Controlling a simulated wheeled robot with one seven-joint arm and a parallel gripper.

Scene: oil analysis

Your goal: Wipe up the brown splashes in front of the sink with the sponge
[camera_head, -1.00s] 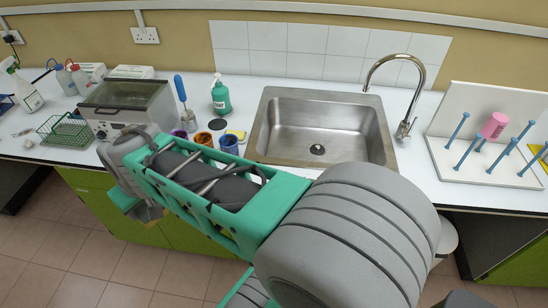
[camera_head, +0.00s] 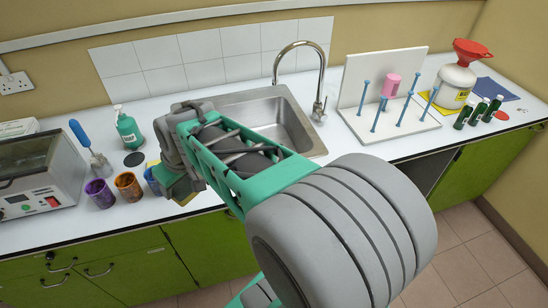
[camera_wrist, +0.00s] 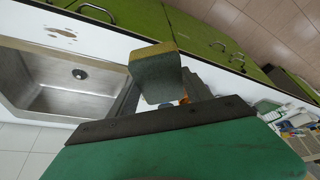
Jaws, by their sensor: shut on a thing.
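The sponge (camera_wrist: 155,80), a grey-green block with a yellow layer along one edge, is held between the fingers of my gripper (camera_wrist: 160,95) in the wrist view. In the head view the sponge (camera_head: 180,191) shows below my gripper (camera_head: 177,172), by the front of the counter left of the sink. Brown splashes (camera_wrist: 62,33) lie on the white counter strip in front of the sink (camera_wrist: 60,82). The sponge is apart from them, nearer the counter's front edge in the wrist view. In the head view my arm hides the splashes and part of the sink (camera_head: 285,125).
A purple-stained cup (camera_head: 99,193), an orange-brown cup (camera_head: 128,186) and a blue cup (camera_head: 152,180) stand left of my gripper. A green bottle (camera_head: 127,130) is behind. The tap (camera_head: 322,75) and white peg rack (camera_head: 395,75) stand to the right.

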